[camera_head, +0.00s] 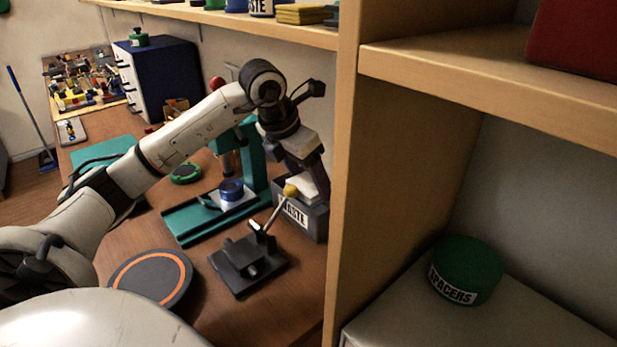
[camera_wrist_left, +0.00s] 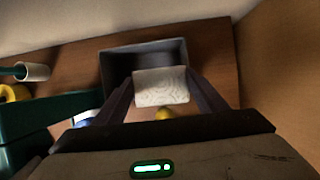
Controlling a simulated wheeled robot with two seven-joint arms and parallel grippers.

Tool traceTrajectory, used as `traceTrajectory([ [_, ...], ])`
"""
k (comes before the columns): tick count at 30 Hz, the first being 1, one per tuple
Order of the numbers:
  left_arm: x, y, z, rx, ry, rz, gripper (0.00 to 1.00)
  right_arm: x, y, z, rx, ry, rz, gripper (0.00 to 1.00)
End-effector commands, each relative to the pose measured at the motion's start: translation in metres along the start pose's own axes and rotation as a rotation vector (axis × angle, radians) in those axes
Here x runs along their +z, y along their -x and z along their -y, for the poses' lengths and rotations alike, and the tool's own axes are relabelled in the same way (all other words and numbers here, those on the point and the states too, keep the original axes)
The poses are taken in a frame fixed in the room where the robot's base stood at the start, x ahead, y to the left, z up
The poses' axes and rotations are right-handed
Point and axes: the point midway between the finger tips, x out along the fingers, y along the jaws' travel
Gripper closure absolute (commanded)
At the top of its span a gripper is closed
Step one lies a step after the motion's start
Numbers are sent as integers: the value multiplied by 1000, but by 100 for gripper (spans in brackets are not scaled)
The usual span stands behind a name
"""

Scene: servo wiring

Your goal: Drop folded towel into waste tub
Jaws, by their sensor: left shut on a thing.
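My left gripper (camera_head: 302,186) is shut on the folded towel (camera_head: 303,189), a white textured pad. In the left wrist view the towel (camera_wrist_left: 161,87) sits between the two dark fingers (camera_wrist_left: 160,95). It is held over the grey waste tub (camera_head: 314,222), labelled "WASTE", on the bench by the shelf upright. In the left wrist view the tub's rim (camera_wrist_left: 143,47) shows behind and around the towel, which covers part of the opening. The exact height of the towel above the tub is hard to tell. My right gripper is not in view.
A dark stand with a yellow-tipped lever (camera_head: 248,262) stands in front of the tub. A green press (camera_head: 200,218) with a blue round part is to its left. A wooden shelf upright (camera_head: 345,170) is close on the right. A green spacers tin (camera_head: 465,270) sits beyond it.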

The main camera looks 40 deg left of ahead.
Motion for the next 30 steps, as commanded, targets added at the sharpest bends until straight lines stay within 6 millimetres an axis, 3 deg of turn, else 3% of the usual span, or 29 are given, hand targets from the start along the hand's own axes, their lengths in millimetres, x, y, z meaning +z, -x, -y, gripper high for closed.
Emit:
traceTrajectory([
  [7, -2, -4, 0, 0, 0, 1, 55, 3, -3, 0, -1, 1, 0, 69],
  [8, -2, -4, 0, 0, 0, 0, 31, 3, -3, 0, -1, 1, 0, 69],
  [11, -2, -4, 0, 0, 0, 0, 16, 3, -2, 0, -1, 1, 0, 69],
  [23, 2, 4, 0, -1, 0, 1, 16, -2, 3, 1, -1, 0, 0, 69],
  [30, 14, 49, -2, 3, 1, 3, 16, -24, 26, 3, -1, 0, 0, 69],
])
